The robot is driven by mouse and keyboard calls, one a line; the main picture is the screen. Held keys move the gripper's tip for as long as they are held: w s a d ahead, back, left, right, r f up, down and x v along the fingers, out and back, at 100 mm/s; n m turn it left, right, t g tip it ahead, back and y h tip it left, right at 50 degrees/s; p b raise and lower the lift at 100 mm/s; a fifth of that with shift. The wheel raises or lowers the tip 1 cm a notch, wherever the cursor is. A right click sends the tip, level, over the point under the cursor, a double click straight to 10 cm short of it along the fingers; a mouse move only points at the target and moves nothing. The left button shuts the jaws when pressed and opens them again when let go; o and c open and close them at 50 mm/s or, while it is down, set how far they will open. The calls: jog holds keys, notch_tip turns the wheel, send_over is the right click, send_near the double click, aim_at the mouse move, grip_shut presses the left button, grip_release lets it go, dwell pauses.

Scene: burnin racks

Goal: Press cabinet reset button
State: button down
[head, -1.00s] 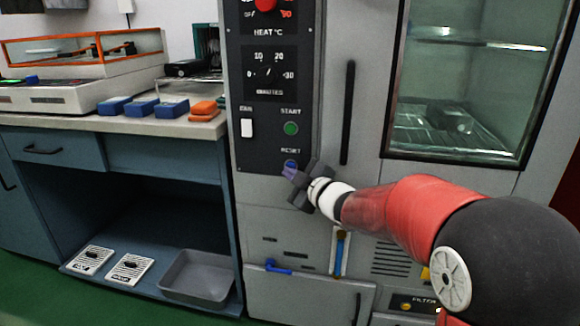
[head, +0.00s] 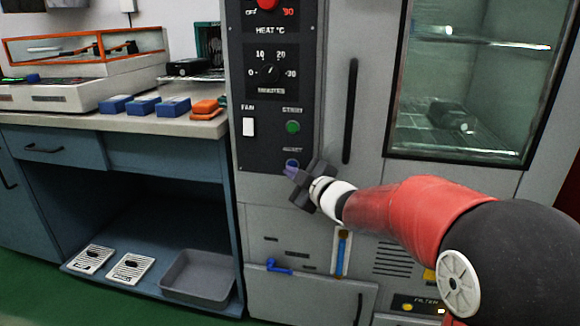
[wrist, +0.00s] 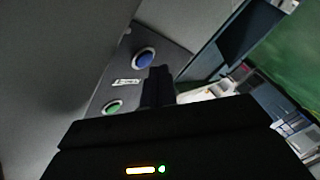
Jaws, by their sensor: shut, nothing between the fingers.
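The blue reset button (head: 291,163) is at the bottom of the dark control panel (head: 262,162) on the grey cabinet, under the RESET label. It also shows in the wrist view (wrist: 144,60). My gripper (head: 287,172) is shut and empty, with its fingertips just in front of and slightly below the button in the head view. In the wrist view the dark fingers (wrist: 158,80) are beside the button, and the button's face is uncovered. I cannot tell whether the fingertips touch the panel. The green START button (head: 292,127) is above, and it shows in the wrist view (wrist: 112,107).
A white FAN switch (head: 248,127), a minutes dial (head: 269,71) and a red heat knob (head: 267,3) share the panel. A black vertical handle (head: 350,112) stands right of it. A bench with blue boxes (head: 143,105) is at left.

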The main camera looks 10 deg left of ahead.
jog(key=shift+s+d+b, duration=0.1)
jog(key=shift+s+b, duration=1.1)
jog(key=shift+s, duration=0.65)
jog(key=s+d+r+m+h+p, duration=0.2)
jog(key=s+d+m+h, duration=0.3)
jog(key=d, duration=0.5)
jog(key=s+d+r+m+h+p, duration=0.1)
jog(key=s+d+m+h+p, duration=0.4)
jog(key=d, duration=0.6)
jog(key=s+d+f+m+g, duration=0.1)
jog(key=s+f+m+g, duration=0.1)
jog(key=s, duration=0.4)
jog(key=s+d+f+m+g+h, duration=0.1)
jog(key=s+d+m+g, duration=0.1)
jog(key=s+m, duration=0.2)
jog(key=s+d+f+m+g+h, duration=0.1)
jog(key=s+d+f+m+g, duration=0.1)
jog(key=s, duration=0.7)
jog(key=shift+s+f+m+g+p, duration=0.35)
jog(key=shift+s+m+g+p, duration=0.05)
